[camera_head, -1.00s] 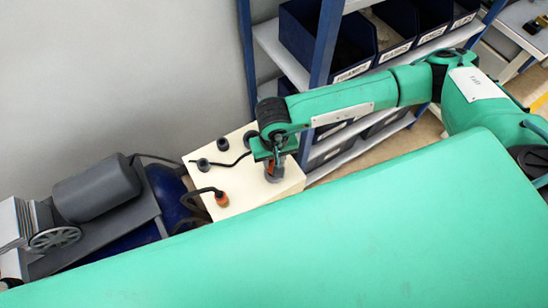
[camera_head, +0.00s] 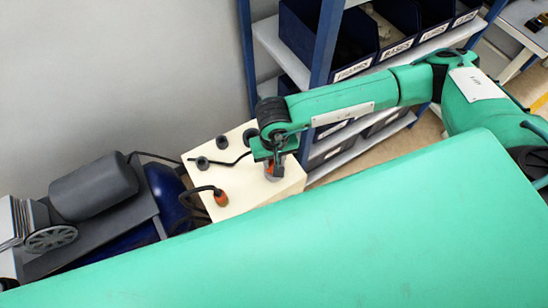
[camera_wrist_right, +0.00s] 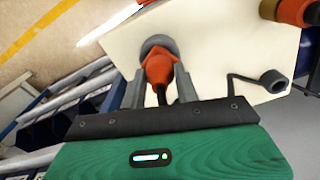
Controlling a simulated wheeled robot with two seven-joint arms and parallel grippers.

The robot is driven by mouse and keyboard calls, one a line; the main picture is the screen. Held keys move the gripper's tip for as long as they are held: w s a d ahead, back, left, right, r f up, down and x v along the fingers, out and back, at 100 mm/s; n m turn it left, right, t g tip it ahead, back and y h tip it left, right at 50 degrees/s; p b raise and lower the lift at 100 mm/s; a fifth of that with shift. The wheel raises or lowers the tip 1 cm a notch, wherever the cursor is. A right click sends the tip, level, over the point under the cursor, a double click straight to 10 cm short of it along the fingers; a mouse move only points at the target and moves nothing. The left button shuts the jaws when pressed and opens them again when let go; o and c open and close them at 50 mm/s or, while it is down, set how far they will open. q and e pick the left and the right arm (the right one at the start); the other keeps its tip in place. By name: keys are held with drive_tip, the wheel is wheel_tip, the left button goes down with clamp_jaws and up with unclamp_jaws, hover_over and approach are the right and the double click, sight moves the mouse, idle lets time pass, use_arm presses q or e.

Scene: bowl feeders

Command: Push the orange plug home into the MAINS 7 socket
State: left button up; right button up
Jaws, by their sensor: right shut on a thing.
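The orange plug (camera_wrist_right: 158,68) is between the two grey fingers of my right gripper (camera_wrist_right: 162,88) in the right wrist view. My right gripper is shut on it. A dark grey round socket (camera_wrist_right: 156,43) shows around and just beyond the plug's front end. The depth of the plug in it cannot be told. In the head view the orange plug (camera_head: 271,170) is small under my right gripper (camera_head: 273,165), over the right part of the cream box (camera_head: 240,195). No socket label is readable. My left gripper is not in view.
A second orange plug (camera_head: 221,198) with a dark cable stands on the same box, left of my gripper. Grey round fittings (camera_head: 202,163) sit along the box's back. A blue-framed shelf with bins (camera_head: 345,40) stands behind. A grey machine (camera_head: 95,190) is at the left.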

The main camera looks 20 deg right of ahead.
drive_tip(key=shift+f, duration=0.25)
drive_tip(key=o, duration=1.4)
drive_tip(key=shift+c, duration=0.2)
drive_tip(key=shift+r, duration=0.1)
drive_tip(key=shift+r+p, duration=0.85)
drive_tip(key=shift+r, duration=2.7)
drive_tip(key=shift+r, duration=0.1)
